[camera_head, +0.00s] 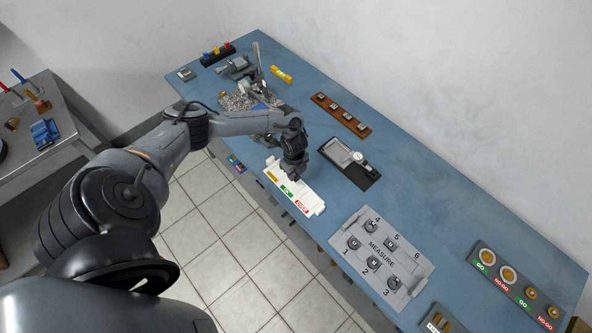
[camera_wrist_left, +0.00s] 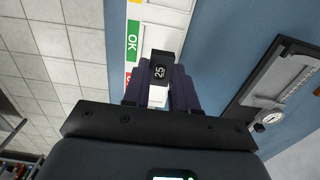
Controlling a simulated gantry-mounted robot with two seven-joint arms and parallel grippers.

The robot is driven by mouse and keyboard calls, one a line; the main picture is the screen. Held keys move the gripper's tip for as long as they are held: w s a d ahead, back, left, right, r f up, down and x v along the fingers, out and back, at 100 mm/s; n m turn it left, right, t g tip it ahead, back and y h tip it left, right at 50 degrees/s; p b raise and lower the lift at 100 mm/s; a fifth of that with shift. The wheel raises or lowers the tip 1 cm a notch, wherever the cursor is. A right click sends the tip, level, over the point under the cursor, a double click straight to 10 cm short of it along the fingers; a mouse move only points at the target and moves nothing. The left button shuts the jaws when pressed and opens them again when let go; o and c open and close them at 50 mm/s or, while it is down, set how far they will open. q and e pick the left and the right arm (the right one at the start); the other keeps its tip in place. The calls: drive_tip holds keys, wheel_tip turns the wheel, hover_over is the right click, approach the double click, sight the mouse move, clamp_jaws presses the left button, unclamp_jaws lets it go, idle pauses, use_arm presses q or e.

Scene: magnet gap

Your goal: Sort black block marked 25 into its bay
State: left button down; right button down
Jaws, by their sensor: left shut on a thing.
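My left gripper (camera_head: 293,176) is above the white sorting tray (camera_head: 316,202). In the left wrist view its fingers (camera_wrist_left: 160,90) are shut on the black block marked 25 (camera_wrist_left: 160,68). The block's number faces the camera. The tray shows in the left wrist view behind the block (camera_wrist_left: 165,14), with the green OK label (camera_wrist_left: 133,40) beside it and part of a red label lower down. In the head view the tray has yellow, green OK and red OVER (camera_head: 302,207) labels. The block is hidden in the head view. My right gripper is out of view.
A dial caliper in a dark case (camera_head: 352,162) lies right of the tray. A grey MEASURE tray (camera_head: 412,268) with several blocks is nearer the front right. A brown rack (camera_head: 340,113) and a GO/NO-GO gauge board (camera_head: 514,287) stand on the blue bench (camera_head: 440,220).

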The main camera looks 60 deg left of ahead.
sight(295, 185)
use_arm(q)
drive_tip(key=shift+r, duration=0.1)
idle(0.3)
drive_tip(key=shift+d+f, duration=0.1)
drive_tip(key=shift+f, duration=0.35)
drive_tip(key=shift+f+b, duration=2)
drive_tip(key=shift+f, duration=0.4)
drive_tip(key=shift+f, duration=0.2)
drive_tip(key=c, duration=0.8)
unclamp_jaws()
drive_tip(key=c, duration=0.5)
drive_tip(key=shift+c, duration=0.2)
